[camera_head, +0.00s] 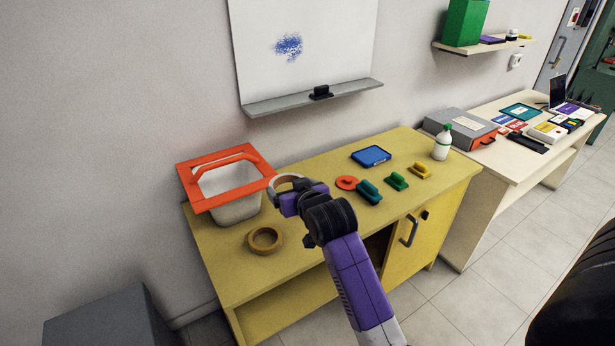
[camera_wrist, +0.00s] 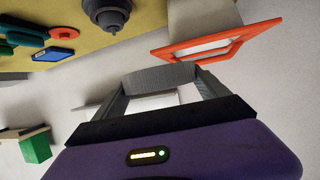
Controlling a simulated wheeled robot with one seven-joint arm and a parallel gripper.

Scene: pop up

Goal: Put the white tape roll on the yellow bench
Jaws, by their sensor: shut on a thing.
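The white tape roll (camera_head: 287,178) is a pale ring held at the tip of my gripper (camera_head: 291,194), above the back left part of the yellow bench (camera_head: 325,240). In the wrist view my gripper (camera_wrist: 163,90) is shut on the roll; the roll's outer side (camera_wrist: 160,75) looks grey and ribbed there, between the two fingers. I cannot tell exactly how high it is above the bench top. A brown tape roll (camera_head: 264,251) lies flat on the bench's left part.
A white basket with an orange rim (camera_head: 192,190) stands at the bench's back left, close to my gripper. A red disc (camera_head: 346,182), a blue tray (camera_head: 371,154), coloured handled blocks (camera_head: 397,182) and a white bottle (camera_head: 441,145) occupy the right half. The front left is fairly clear.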

